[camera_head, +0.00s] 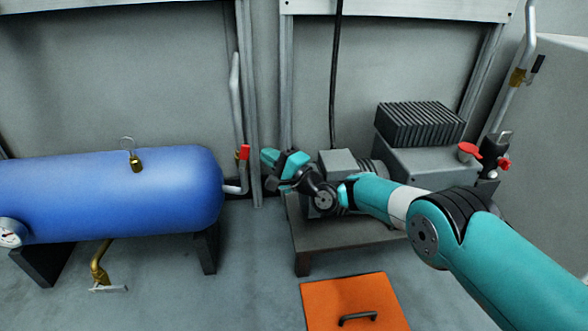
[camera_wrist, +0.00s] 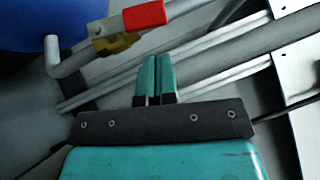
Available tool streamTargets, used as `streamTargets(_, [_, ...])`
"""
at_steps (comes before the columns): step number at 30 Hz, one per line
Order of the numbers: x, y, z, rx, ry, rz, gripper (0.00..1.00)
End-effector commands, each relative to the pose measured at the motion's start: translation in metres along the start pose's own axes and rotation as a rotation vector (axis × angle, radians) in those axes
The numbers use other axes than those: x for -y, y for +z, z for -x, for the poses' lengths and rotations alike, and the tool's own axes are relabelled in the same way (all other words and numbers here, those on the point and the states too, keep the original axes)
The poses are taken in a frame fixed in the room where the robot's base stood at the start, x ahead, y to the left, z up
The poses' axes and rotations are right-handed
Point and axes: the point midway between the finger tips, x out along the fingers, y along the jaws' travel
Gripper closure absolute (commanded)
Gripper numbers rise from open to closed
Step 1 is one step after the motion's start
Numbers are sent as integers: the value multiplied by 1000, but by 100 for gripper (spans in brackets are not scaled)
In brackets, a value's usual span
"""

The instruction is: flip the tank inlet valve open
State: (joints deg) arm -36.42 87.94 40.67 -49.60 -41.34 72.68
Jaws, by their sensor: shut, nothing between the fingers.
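The tank inlet valve has a red-gripped lever (camera_head: 244,152) on the grey pipe (camera_head: 236,100) at the right end of the blue tank (camera_head: 120,195). In the wrist view the red grip (camera_wrist: 145,15) shows at the top, with the brass valve body (camera_wrist: 115,43) just below and left of it. I cannot tell how far the lever is turned. My gripper (camera_head: 270,157) is just right of the lever in the head view, apart from it. In the wrist view its two teal fingers (camera_wrist: 157,62) are together, empty, with their tips below the red grip.
A motor unit (camera_head: 340,165) on a low stand is behind my arm. Another valve with a red handle (camera_head: 469,151) is at the right. An orange floor hatch (camera_head: 355,300) lies in front. A metal wall post (camera_head: 248,80) stands close behind the inlet pipe.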

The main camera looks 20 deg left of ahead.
Motion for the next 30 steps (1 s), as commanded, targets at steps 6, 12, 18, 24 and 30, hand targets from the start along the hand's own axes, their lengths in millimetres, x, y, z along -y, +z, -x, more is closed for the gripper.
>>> streamTargets(6, [7,-7,41,0,7,-7,100])
streamTargets(12, [7,-10,86,-2,4,-5,100])
streamTargets(18, [5,-10,109,0,3,-2,100])
streamTargets(24, [3,-9,112,3,1,0,100])
streamTargets(30, [3,-9,112,3,1,0,100])
